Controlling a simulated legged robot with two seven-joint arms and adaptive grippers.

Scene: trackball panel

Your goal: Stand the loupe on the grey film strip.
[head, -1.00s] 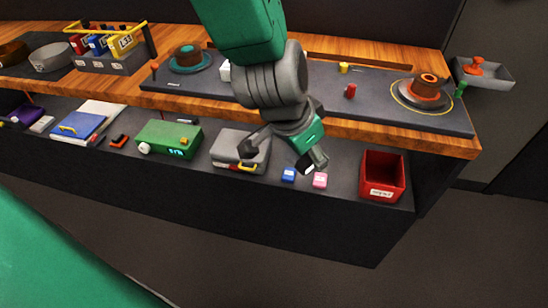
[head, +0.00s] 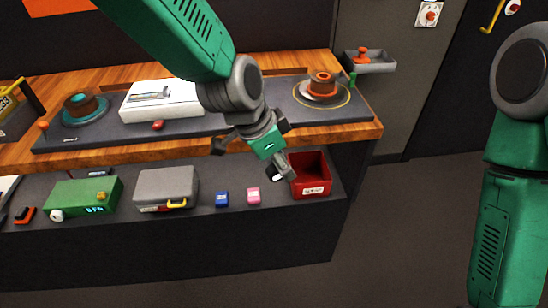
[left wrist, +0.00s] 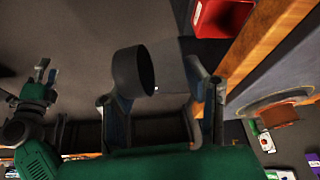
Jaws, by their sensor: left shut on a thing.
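My left gripper (head: 268,148) is shut on a dark cylinder, seemingly the loupe (head: 281,164), held tilted in the air in front of the counter edge, by the red bin. The loupe also shows in the left wrist view as a dark ring (left wrist: 133,72) at the fingers. A white light box (head: 172,103) stands on the counter's dark panel, behind and left of the gripper. A grey strip (head: 150,96) lies on its top, seemingly the film strip. My right gripper (left wrist: 42,80) shows small in the left wrist view, its fingers apart and empty.
The red bin (head: 322,185) stands on the lower shelf, with pink (head: 253,196) and blue (head: 222,199) blocks and a grey case (head: 166,186). On the panel are a red part (head: 158,125), a teal-ringed dial (head: 84,107) and an orange trackball unit (head: 321,87).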

